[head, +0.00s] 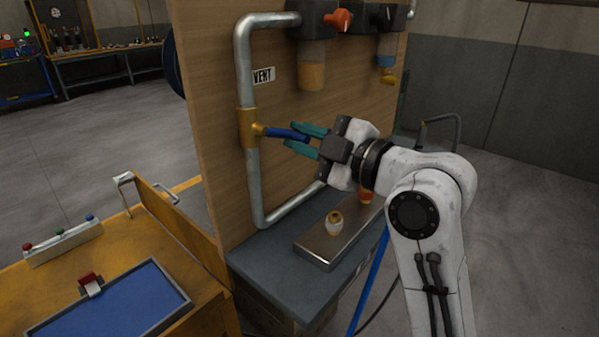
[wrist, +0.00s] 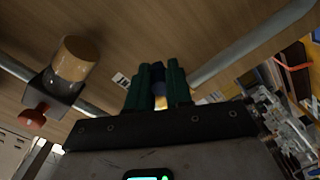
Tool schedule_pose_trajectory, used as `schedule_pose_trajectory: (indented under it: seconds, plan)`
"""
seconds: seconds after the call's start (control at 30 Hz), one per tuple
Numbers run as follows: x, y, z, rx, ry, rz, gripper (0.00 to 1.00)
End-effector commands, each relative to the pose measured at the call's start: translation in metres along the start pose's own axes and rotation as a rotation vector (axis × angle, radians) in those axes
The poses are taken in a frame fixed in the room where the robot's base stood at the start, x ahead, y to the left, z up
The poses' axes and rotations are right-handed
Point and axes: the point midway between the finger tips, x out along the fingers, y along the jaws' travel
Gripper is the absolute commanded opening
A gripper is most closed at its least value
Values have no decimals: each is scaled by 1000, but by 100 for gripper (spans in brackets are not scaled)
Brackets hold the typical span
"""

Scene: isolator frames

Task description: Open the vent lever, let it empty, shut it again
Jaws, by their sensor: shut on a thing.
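The vent lever (head: 285,134) is a blue handle on a brass valve (head: 249,128) in the grey pipe (head: 253,185). It points right and slightly down in the head view, across the pipe. The VENT label (head: 264,76) is above it on the wooden panel. My gripper (head: 302,140) has teal fingers shut on the lever's outer end. In the wrist view the fingers (wrist: 156,85) stand on both sides of the dark blue lever (wrist: 157,72); the valve is mostly hidden behind them.
A metal tray (head: 318,252) with a small white-and-amber part (head: 334,223) lies below on the grey bench. A yellow bench with a blue-lined tray (head: 110,303) stands at lower left.

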Motion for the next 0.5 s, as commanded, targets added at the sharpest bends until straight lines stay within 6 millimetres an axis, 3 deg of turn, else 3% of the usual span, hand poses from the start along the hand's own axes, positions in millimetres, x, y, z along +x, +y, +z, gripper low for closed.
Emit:
schedule_pose_trajectory:
  seconds: [0.5]
  plan:
    - [-2,25,-8,-341,0,14,0]
